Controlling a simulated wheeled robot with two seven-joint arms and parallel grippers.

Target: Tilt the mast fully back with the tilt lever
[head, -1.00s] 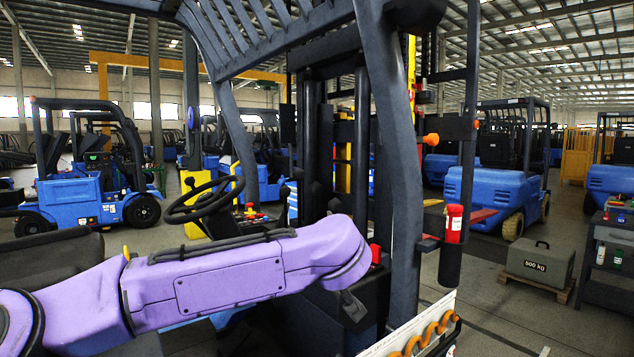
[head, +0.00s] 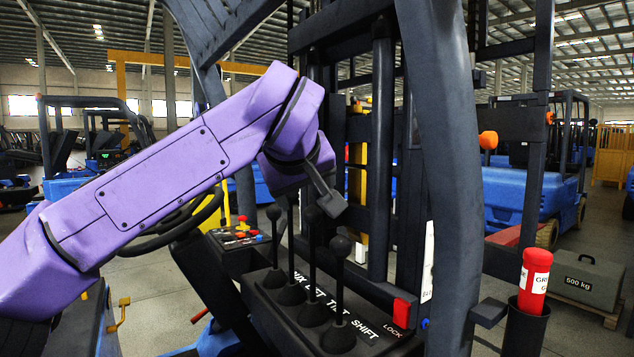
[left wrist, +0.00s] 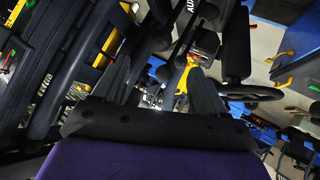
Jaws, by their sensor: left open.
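The tilt lever (head: 312,262) is a black stick with a round knob, third in a row of several levers on a black console marked LIFT, TILT and SHIFT. It stands roughly upright. The mast (head: 381,150) rises behind the console as dark vertical columns. My left gripper (head: 328,195) hangs just above the lever knobs, near the tilt knob, partly hidden by my purple arm. In the left wrist view its two dark fingers (left wrist: 160,78) are apart, with nothing visibly held. I cannot tell whether it touches a knob. My right gripper is not in view.
A dark overhead-guard post (head: 440,150) stands right of the levers. A red cylinder (head: 534,272) sits in a black holder. A steering wheel (head: 170,235) lies behind my arm, and a button panel (head: 238,236) is left of the levers. A 500 KG weight (head: 588,280) rests on a pallet.

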